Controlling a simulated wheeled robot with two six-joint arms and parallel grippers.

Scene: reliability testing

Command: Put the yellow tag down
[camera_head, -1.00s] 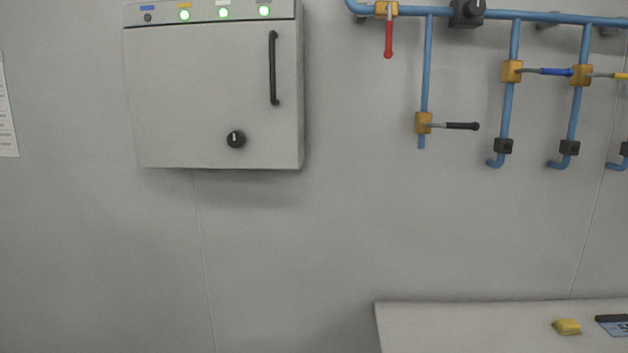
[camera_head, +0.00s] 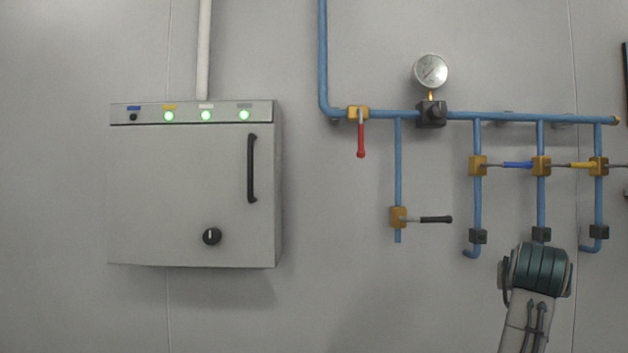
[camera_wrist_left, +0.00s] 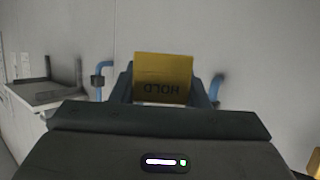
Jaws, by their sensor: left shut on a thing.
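The yellow tag (camera_wrist_left: 163,70) shows in the left wrist view, with the word HOLD upside down on it. My left gripper (camera_wrist_left: 162,88) is shut on the tag, its fingers at the tag's two sides. The tag is held up in front of the grey wall. Neither the tag nor a gripper's fingers show in the head view; only a part of one of my arms stands at the lower right there. My right gripper is not in view.
A grey cabinet (camera_head: 180,195) with lit green lamps hangs on the wall. Blue pipes (camera_head: 398,165) with valves and a gauge (camera_head: 430,71) run to its right. The left wrist view shows a pale table (camera_wrist_left: 45,93) at left and pipe ends beside the tag.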

